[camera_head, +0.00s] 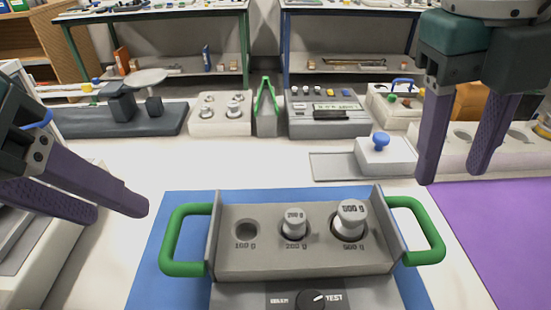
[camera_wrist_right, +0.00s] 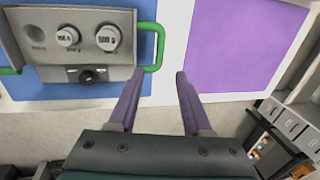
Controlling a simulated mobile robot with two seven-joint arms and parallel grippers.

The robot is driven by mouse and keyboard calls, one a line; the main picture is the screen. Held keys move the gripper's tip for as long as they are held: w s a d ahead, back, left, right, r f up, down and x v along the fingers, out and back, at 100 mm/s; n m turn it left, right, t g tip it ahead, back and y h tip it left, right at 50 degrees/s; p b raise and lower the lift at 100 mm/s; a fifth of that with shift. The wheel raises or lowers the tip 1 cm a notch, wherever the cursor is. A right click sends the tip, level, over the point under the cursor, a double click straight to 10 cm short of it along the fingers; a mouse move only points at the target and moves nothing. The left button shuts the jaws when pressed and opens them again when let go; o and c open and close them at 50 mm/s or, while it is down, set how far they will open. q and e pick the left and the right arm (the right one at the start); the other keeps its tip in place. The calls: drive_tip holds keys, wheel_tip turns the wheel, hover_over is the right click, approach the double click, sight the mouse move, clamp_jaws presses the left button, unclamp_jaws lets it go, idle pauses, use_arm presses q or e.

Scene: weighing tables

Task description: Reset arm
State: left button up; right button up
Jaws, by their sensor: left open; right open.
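My left gripper (camera_head: 120,208) is open and empty at the left, beside the blue mat. My right gripper (camera_head: 452,178) is open and empty at the upper right, above the table; its two fingers also show in the right wrist view (camera_wrist_right: 158,102). Between them a grey weight holder (camera_head: 305,260) with green side handles stands on the blue mat (camera_head: 147,285). Its 100 g hole (camera_head: 246,230) is empty. A 200 g weight (camera_head: 294,223) and a larger 500 g weight (camera_head: 350,218) sit in their holes. A knob (camera_head: 312,300) is on the holder's front.
A purple mat (camera_head: 500,235) lies at the right. A white block with a blue knob (camera_head: 386,154) stands on a grey plate behind the holder. A weight rack (camera_head: 221,114), a grey panel box (camera_head: 329,115) and a dark balance (camera_head: 120,118) line the back. White table between is clear.

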drive_tip(key=shift+a, duration=0.1)
drive_tip(key=s+a+r+m+t+y+p, duration=0.1)
drive_tip(key=s+a+m+y+p, duration=0.25)
drive_tip(key=a+m, duration=0.35)
drive_tip(key=s+a+r+m+t+y+p, duration=0.1)
drive_tip(key=s+a+r+m+y+p, duration=0.15)
drive_tip(key=s+a+m+p, duration=0.35)
use_arm(q)
drive_tip(key=s+a+r+m+g+y+p, duration=0.1)
drive_tip(key=s+a+r+m+y+p, duration=0.3)
drive_tip(key=s, duration=0.8)
use_arm(e)
drive_tip(key=s+d+r+m+t+h+p, duration=0.15)
drive_tip(key=s+d+m, duration=0.25)
drive_tip(key=d+m, duration=0.55)
drive_tip(key=s+d+r+m+h+p, duration=0.1)
drive_tip(key=s+d+m+h+p, duration=0.15)
drive_tip(key=d+m, duration=0.65)
use_arm(q)
wheel_tip(320, 180, up, 39)
drive_tip(key=n+h+p, duration=0.1)
drive_tip(key=h+p, duration=0.1)
drive_tip(key=p, duration=3.3)
drive_tip(key=shift+w+a+r+p, duration=0.15)
drive_tip(key=shift+a+p, duration=0.15)
use_arm(e)
drive_tip(key=a+r+m, duration=0.3)
drive_tip(key=r, duration=3.3)
drive_tip(key=shift+s+r, duration=0.15)
drive_tip(key=shift+r, duration=0.1)
